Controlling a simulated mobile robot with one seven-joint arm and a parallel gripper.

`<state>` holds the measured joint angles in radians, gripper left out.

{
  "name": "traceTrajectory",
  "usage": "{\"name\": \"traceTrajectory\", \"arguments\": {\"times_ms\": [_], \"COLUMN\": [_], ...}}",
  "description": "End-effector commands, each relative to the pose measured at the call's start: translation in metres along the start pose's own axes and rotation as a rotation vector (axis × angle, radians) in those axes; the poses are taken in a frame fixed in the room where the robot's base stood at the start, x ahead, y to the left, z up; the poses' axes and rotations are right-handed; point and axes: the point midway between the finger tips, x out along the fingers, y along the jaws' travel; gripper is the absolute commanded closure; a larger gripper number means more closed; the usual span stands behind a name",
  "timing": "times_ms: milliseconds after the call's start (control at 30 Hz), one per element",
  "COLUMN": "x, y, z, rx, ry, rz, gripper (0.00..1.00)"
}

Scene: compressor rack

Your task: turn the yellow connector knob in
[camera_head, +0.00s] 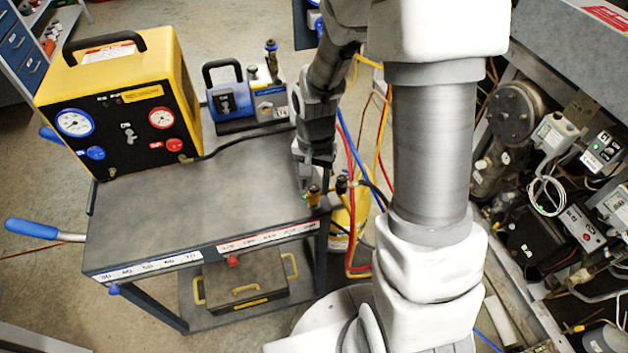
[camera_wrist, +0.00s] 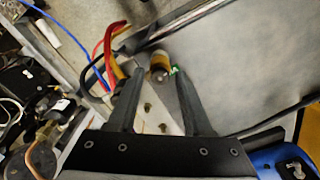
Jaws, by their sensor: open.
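The yellow connector knob (camera_head: 313,197) is a small upright brass-yellow fitting at the right front corner of the grey cart top (camera_head: 190,215). It also shows in the wrist view (camera_wrist: 158,66), with a dark cap end, in line with the gap between my fingertips. My gripper (camera_head: 305,184) points down just beside the knob in the head view. In the wrist view my gripper (camera_wrist: 156,76) has its two dark fingers well apart, with nothing held. I cannot tell whether the fingertips reach down around the knob.
A dark-capped fitting (camera_head: 341,184) stands close right of the knob, with red, yellow and blue hoses (camera_head: 350,235) hanging there. A yellow gauge unit (camera_head: 125,100) and a blue pump (camera_head: 248,100) stand on the cart. The compressor rack (camera_head: 560,190) is at right. The cart's front top is clear.

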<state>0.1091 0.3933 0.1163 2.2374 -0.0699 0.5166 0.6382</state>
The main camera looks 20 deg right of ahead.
Motion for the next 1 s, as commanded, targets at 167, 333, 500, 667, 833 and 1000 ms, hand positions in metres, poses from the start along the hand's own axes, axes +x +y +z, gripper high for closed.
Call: {"name": "traceTrajectory", "arguments": {"times_ms": [167, 333, 500, 667, 833, 1000], "x": [-0.0009, -0.0012, -0.0006, 0.0001, 0.0003, 0.0002], "y": [0.0003, 0.0003, 0.0001, 0.0001, 0.0000, 0.0000], "z": [0.0002, 0.0001, 0.0003, 0.0003, 0.0002, 0.0002], "rx": [-0.229, -0.418, -0.538, -0.580, -0.582, -0.580], "ry": [-0.002, -0.001, -0.001, -0.001, -0.001, 0.000], "rz": [0.000, 0.000, 0.000, 0.000, 0.000, 0.000], "gripper": [0.50, 0.50, 0.50, 0.50, 0.50, 0.70]}}
